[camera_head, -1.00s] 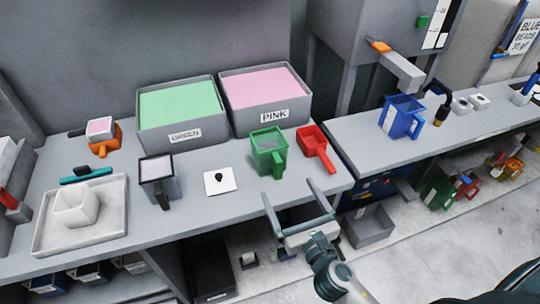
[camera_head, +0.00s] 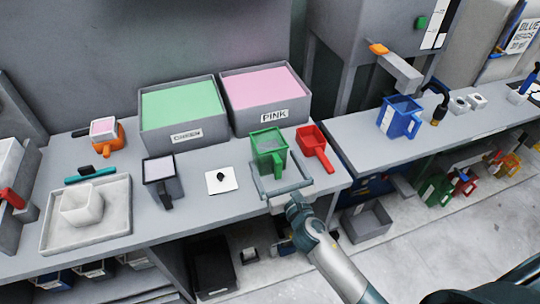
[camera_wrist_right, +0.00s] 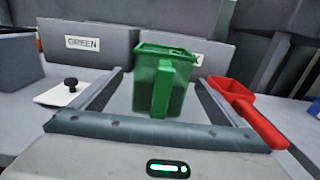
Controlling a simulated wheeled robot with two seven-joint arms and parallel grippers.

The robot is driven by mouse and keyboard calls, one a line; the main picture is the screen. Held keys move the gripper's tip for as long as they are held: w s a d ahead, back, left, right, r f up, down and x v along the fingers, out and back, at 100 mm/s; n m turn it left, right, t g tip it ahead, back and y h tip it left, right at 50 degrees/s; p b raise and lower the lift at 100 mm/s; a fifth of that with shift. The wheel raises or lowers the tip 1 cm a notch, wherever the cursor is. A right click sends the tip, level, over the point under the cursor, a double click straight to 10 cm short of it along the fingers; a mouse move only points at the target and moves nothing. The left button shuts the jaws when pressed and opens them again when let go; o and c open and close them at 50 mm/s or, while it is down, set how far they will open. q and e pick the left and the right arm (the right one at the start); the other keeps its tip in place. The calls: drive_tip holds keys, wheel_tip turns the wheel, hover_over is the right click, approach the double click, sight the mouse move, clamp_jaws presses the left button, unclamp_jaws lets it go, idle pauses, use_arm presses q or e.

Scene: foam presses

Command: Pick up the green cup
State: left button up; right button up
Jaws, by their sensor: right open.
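The green cup (camera_head: 267,146) stands upright on the grey bench, in front of the bin labelled PINK. Its handle faces my right gripper. My right gripper (camera_head: 279,170) is open, with one finger on each side of the cup's lower front in the head view. In the right wrist view the green cup (camera_wrist_right: 163,85) appears between the two open fingers (camera_wrist_right: 160,88). I see a gap on both sides and no clear contact. The fingertips are partly hidden. My left gripper is not in view.
A red scoop (camera_head: 313,146) lies close to the right of the cup. A white square with a black knob (camera_head: 221,180) lies to its left. The bins labelled GREEN (camera_head: 183,138) and PINK (camera_head: 262,115) stand behind. A blue jug (camera_head: 399,117) stands on the right bench.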

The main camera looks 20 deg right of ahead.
sight(264, 141)
drive_tip(key=shift+w, duration=0.1)
drive_tip(key=w+p, duration=0.1)
drive_tip(key=w, duration=0.2)
drive_tip(key=shift+w, duration=0.3)
drive_tip(key=shift+w+f+p, duration=0.1)
drive_tip(key=shift+w+p, duration=0.2)
drive_tip(key=shift+w, duration=0.45)
drive_tip(key=c, duration=1.2)
drive_tip(key=shift+o, duration=0.2)
drive_tip(key=shift+r, duration=0.2)
